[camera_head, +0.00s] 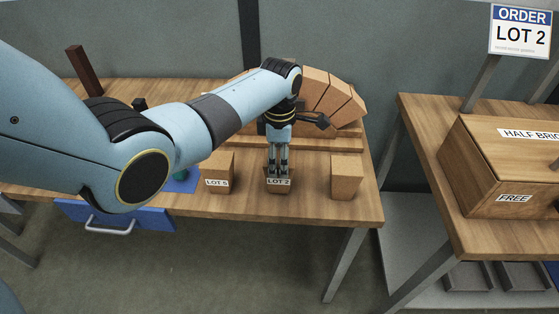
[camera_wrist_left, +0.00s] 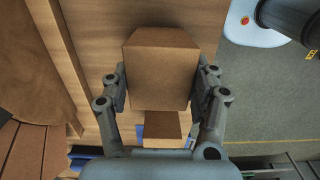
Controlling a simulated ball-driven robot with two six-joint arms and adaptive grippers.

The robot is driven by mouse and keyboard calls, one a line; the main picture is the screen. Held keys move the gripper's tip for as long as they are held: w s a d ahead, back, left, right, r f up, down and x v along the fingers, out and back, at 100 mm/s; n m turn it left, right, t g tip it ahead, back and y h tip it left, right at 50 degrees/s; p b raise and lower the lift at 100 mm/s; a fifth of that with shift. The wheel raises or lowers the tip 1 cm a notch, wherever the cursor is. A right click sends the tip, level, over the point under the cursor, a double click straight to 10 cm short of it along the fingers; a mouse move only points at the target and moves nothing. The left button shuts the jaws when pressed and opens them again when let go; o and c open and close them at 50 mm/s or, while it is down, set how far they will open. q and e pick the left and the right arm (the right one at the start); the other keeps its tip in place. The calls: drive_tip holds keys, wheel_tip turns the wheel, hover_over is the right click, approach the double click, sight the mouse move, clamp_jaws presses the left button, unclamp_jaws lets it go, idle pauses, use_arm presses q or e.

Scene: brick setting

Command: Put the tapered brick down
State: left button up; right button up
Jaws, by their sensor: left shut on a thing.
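My left gripper (camera_head: 278,162) points down at the front of the wooden table and is shut on a tan tapered brick labelled LOT 2 (camera_head: 279,186). In the left wrist view the tapered brick (camera_wrist_left: 160,65) sits between the two fingers (camera_wrist_left: 161,92), its narrower end toward the top of the picture. I cannot tell whether its underside touches the table (camera_head: 314,200). My right gripper is not in view.
A LOT 5 brick (camera_head: 219,171) stands to the left and another brick (camera_head: 346,177) to the right. A brick arch (camera_head: 328,96) rises behind. A HALF BRICK box (camera_head: 490,160) and an ORDER LOT 2 sign (camera_head: 520,33) are at the right. The table's front edge is close.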

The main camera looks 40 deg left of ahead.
use_arm(q)
drive_tip(key=shift+f, duration=0.3)
drive_tip(key=shift+f, duration=0.15)
drive_tip(key=o, duration=1.4)
wheel_tip(320, 180, up, 12)
drive_tip(key=shift+r+p, duration=0.2)
drive_tip(key=shift+p, duration=0.2)
